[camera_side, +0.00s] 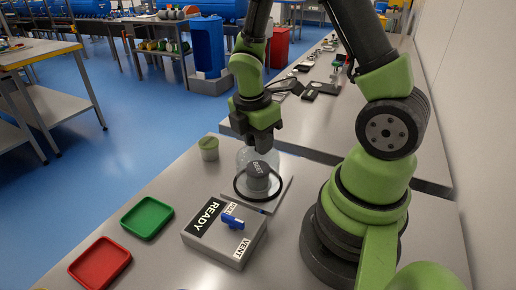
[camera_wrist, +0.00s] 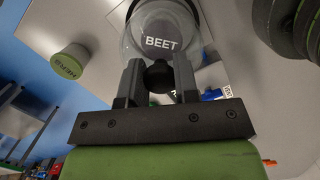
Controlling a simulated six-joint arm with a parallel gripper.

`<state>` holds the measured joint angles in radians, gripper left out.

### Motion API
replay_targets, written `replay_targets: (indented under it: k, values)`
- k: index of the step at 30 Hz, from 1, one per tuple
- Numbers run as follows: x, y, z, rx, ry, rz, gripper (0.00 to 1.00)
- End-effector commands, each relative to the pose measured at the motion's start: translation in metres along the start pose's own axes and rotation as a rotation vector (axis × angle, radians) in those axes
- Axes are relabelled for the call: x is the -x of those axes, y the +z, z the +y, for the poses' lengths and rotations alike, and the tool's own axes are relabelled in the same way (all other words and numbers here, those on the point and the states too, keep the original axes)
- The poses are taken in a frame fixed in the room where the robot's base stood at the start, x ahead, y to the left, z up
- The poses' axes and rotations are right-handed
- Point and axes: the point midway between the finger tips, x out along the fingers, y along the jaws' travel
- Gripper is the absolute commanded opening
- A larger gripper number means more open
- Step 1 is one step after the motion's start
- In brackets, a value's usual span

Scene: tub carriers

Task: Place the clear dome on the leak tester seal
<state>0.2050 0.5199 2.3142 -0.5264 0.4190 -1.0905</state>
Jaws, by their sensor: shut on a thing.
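The clear dome (camera_side: 243,157) stands upright over a dark grey tub marked BEET (camera_side: 257,178) in the side view. My gripper (camera_side: 260,137) is above it, pointing down. In the wrist view my gripper (camera_wrist: 158,66) is shut on the dome's black knob (camera_wrist: 160,78), and the clear dome (camera_wrist: 131,42) surrounds the BEET tub (camera_wrist: 165,35). The black seal ring (camera_side: 238,190) lies around the tub on the leak tester's plate (camera_side: 283,192). The dome's rim is close to the ring; I cannot tell whether they touch.
A box marked READY and VENT (camera_side: 225,240), with a blue valve handle (camera_side: 232,222), sits in front of the plate. A tub with a green lid (camera_side: 208,148) stands behind left. A green tray (camera_side: 147,217) and a red tray (camera_side: 100,263) lie to the left.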

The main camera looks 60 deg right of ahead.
Motion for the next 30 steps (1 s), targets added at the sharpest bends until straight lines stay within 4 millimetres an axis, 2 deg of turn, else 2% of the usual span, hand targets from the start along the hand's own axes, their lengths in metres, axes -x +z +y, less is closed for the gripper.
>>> replay_targets:
  k: [5,16,17,20,30]
  values:
    - [-0.020,-0.003,0.000,0.002,-0.003,-0.001,0.01]
    - [-0.024,-0.004,0.000,0.000,0.000,0.000,0.01]
    - [-0.025,-0.004,0.000,0.001,0.000,0.000,0.31]
    - [-0.024,-0.004,0.000,0.001,0.000,-0.001,0.54]
    - [-0.020,-0.003,0.000,-0.002,0.001,0.000,0.54]
